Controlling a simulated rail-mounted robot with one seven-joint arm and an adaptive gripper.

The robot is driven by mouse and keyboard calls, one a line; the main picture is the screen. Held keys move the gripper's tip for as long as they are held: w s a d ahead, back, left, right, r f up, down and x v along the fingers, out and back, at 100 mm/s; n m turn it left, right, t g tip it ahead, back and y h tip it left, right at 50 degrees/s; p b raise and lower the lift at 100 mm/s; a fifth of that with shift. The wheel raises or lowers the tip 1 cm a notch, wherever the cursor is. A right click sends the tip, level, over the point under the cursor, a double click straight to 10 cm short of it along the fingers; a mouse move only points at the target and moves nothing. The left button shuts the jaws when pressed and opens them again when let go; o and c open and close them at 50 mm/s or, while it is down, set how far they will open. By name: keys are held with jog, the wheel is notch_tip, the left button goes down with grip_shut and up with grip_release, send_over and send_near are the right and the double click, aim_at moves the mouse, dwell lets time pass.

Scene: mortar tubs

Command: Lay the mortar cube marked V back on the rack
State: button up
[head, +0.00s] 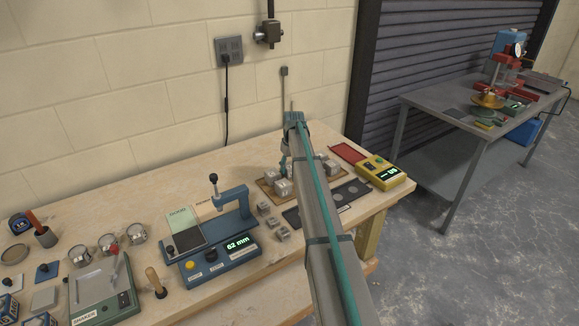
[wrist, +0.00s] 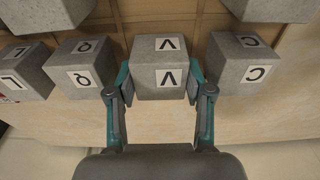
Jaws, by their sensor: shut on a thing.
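The mortar cube marked V (wrist: 160,80) is a grey block with white V labels on two faces. My gripper (wrist: 160,92) has one teal finger on each side of it, closed on it in the wrist view. I cannot tell whether the cube touches the rack. The wooden rack (wrist: 110,32) with thin dividing strips shows behind the cubes. A cube marked Q or 8 (wrist: 82,70) is on the left and one marked C (wrist: 243,66) on the right, both apart from the held cube. In the head view my arm covers much of the rack.
A cube marked L (wrist: 22,70) is further left, with other cubes at the picture's top. In the head view, loose cubes (head: 275,222), a blue gauge reading 62 mm (head: 232,226), a dark plate with round spots (head: 350,192) and a yellow meter (head: 379,172) surround the rack.

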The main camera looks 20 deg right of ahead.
jog(key=shift+f, duration=0.15)
jog(key=o, duration=1.4)
jog(key=r, duration=0.4)
jog(key=s+r+b, duration=0.1)
jog(key=r, duration=0.3)
jog(key=r+b, duration=0.1)
jog(key=r, duration=0.3)
jog(key=shift+s+d+r, duration=0.15)
jog(key=shift+s, duration=0.05)
